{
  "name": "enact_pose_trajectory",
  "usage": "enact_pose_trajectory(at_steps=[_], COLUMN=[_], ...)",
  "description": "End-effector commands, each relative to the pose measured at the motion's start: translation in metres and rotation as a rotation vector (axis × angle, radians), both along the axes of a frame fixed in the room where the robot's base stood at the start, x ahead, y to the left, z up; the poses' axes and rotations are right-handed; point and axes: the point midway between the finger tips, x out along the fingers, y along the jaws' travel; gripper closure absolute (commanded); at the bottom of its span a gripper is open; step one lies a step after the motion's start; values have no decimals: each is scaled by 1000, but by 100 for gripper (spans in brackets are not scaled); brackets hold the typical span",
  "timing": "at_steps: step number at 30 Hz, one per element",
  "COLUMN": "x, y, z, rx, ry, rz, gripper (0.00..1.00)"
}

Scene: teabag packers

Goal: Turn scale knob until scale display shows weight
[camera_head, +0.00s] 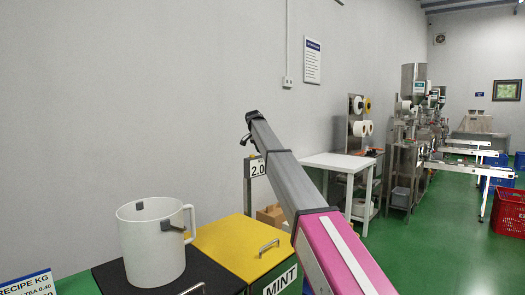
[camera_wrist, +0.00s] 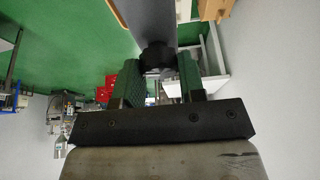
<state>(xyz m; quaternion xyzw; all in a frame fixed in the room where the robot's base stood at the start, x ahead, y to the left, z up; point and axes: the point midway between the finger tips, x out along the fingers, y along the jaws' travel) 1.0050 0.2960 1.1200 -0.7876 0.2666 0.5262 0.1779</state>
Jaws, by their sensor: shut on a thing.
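The scale display (camera_head: 258,169) shows behind my arm in the head view. In the wrist view, a dark round knob (camera_wrist: 157,57) sits at the end of a grey body, between the fingers of my gripper (camera_wrist: 157,78). The two dark ribbed fingers are shut on the knob, one on each side.
A white jug (camera_head: 150,250) stands on a black-topped bin at the left. A yellow-topped bin (camera_head: 232,240) labelled MINT is beside it. A white table (camera_head: 338,162) stands behind, with packing machines farther right. Red crates (camera_head: 508,212) stand at the right; green floor between is open.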

Motion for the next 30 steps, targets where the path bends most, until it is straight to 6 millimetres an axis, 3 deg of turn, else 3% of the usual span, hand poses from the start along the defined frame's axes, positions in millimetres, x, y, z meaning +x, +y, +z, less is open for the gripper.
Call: enact_pose_trajectory(at_steps=[13, 14, 15, 16, 30], x=[0, 0, 0, 0, -2], y=[1, 1, 1, 1, 3], z=[1, 1, 1, 1, 8], rx=[1, 1, 1, 1, 1], ry=[0, 0, 0, 0, 0], rz=[-10, -10, -10, -10, -9], gripper=[87, 57, 44, 37, 37])
